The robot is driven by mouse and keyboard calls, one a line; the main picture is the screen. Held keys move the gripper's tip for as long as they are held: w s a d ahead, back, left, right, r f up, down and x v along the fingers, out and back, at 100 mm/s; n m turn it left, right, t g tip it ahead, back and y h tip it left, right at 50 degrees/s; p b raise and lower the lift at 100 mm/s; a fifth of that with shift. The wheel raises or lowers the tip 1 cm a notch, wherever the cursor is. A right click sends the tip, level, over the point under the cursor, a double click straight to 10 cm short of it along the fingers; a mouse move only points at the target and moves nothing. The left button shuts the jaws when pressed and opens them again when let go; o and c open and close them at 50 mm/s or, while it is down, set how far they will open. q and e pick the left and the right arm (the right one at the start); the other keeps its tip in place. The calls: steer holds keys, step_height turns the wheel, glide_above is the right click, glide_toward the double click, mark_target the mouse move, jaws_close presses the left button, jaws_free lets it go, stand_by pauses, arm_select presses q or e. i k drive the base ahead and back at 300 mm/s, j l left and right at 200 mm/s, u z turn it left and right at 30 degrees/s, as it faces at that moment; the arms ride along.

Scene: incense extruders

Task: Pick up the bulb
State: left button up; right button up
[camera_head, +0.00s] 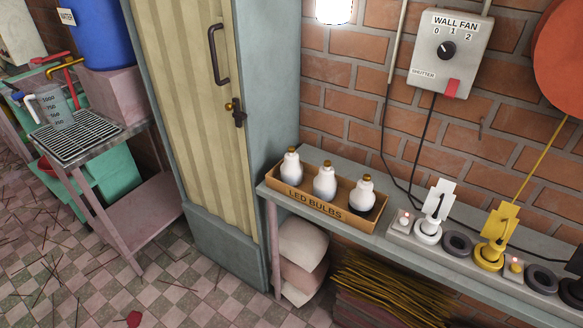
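Three white LED bulbs with brass-coloured caps stand upright in a shallow brown box (285,196) labelled "LED BULBS". They are the left bulb (291,167), the middle bulb (325,182) and the right bulb (363,196). The box's front wall hides their lower parts. The box sits on the left end of a narrow grey shelf (383,240) against the brick wall. Neither of my grippers is in view.
A power strip with a white plug (430,225) and a yellow plug (492,250) lies right of the box. A wall fan control (451,50) hangs above. A tall cabinet (180,120) stands close left. Pale sacks (302,245) and yellow sticks (385,290) are below the shelf.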

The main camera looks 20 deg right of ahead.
mark_target(292, 170)
steer(key=z, duration=0.4)
steer(key=i+j+z, duration=0.35)
steer(key=j, duration=0.25)
steer(key=i+j+z, duration=0.2)
steer(key=j+z, duration=0.15)
steer(key=j, duration=0.25)
